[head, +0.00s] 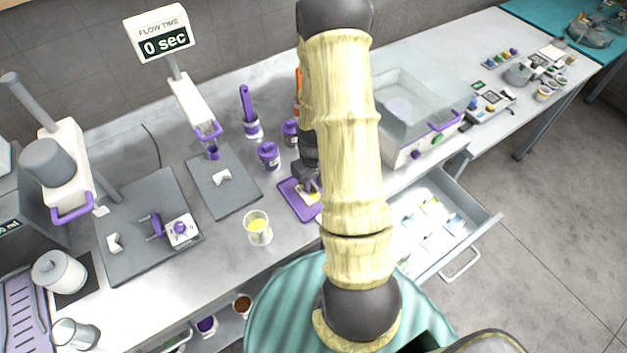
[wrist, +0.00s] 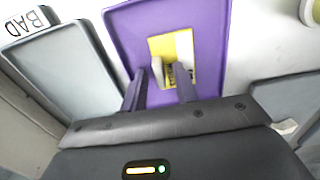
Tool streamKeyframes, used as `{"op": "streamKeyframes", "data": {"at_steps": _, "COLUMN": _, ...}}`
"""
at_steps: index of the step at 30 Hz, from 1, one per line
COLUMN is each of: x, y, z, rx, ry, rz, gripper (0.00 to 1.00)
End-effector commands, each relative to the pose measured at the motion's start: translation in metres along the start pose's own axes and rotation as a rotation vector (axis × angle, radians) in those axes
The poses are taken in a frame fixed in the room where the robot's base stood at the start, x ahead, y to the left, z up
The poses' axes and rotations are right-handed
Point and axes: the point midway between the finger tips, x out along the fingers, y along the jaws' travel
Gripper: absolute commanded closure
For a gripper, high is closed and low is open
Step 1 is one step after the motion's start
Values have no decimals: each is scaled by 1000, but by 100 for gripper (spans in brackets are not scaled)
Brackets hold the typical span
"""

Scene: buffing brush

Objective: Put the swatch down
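The swatch (wrist: 185,48) is a flat yellow and white card with dark print. In the wrist view it appears within the outline of the purple tray (wrist: 128,30); the tray also shows on the bench in the head view (head: 301,209). My gripper (wrist: 164,78) points down over the swatch, its two dark fingers apart on either side of a pale upright tab. I cannot tell whether the fingers touch the tab, or whether the swatch rests fully on the tray. In the head view my arm hides part of the tray, and my gripper (head: 310,187) is small there.
A grey tray (wrist: 45,70) by a BAD label (wrist: 22,24) lies left of the purple tray in the wrist view. A beaker of yellow liquid (head: 257,227) and a purple-lidded jar (head: 269,155) stand nearby. An open drawer (head: 440,215) holds several cards.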

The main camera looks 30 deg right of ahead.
Motion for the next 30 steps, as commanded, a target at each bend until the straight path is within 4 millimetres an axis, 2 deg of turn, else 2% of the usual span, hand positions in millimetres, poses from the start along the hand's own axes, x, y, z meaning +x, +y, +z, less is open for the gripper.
{"op": "streamKeyframes", "data": {"at_steps": 8, "x": -12, "y": 0, "z": -1, "rx": 1, "ry": 3, "rz": 1, "gripper": 70}}
{"op": "streamKeyframes", "data": {"at_steps": 24, "x": -95, "y": 1, "z": -1, "rx": 1, "ry": 5, "rz": 3, "gripper": 70}}
{"op": "streamKeyframes", "data": {"at_steps": 30, "x": -119, "y": 0, "z": -1, "rx": 1, "ry": 3, "rz": 2, "gripper": 70}}
